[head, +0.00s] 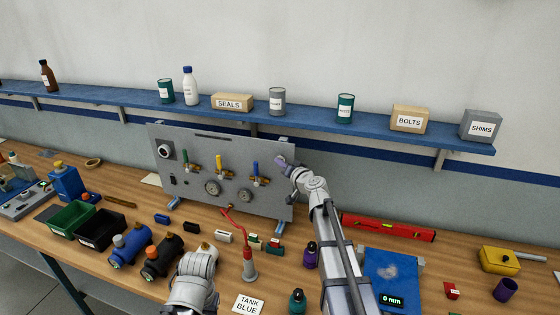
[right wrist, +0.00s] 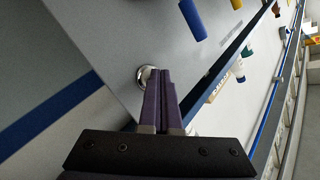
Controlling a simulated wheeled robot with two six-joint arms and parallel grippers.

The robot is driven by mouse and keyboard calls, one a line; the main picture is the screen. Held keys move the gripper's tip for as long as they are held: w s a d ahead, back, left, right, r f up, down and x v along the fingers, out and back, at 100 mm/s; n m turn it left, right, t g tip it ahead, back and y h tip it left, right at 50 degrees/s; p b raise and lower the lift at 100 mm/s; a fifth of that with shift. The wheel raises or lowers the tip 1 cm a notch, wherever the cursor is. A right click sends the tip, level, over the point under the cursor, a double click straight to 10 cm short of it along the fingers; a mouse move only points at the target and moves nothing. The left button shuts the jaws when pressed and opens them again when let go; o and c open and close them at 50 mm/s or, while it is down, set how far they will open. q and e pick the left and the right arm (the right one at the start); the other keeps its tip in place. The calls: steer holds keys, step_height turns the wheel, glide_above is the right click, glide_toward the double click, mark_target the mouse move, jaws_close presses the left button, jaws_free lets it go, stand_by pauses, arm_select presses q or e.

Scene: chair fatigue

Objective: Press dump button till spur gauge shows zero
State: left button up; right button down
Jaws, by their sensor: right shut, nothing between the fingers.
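My right gripper (head: 281,161) is shut and empty at the panel's upper right. In the right wrist view, the purple fingertips (right wrist: 166,73) overlap a round chrome-rimmed button (right wrist: 142,77), likely the dump button. I cannot tell whether they touch it. The head view hides this button behind the gripper. My left gripper does not show; only my left arm does.
Green, yellow and blue valve handles (head: 219,163) stick out from the panel. A red hose (head: 232,217) runs down from it. Cylinders (head: 128,244), small bottles (head: 310,255) and a TANK BLUE card (head: 248,304) lie in front. A blue shelf (head: 300,124) runs above.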

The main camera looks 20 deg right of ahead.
steer(key=shift+s, duration=0.15)
steer(key=shift+s+a, duration=0.4)
steer(key=shift+s, duration=0.1)
steer(key=shift+s, duration=0.1)
stand_by(0.3)
steer(key=s+a, duration=0.1)
steer(key=s, duration=0.1)
steer(key=s+a, duration=0.1)
steer(key=s, duration=0.1)
steer(key=shift+a, duration=0.4)
stand_by(0.4)
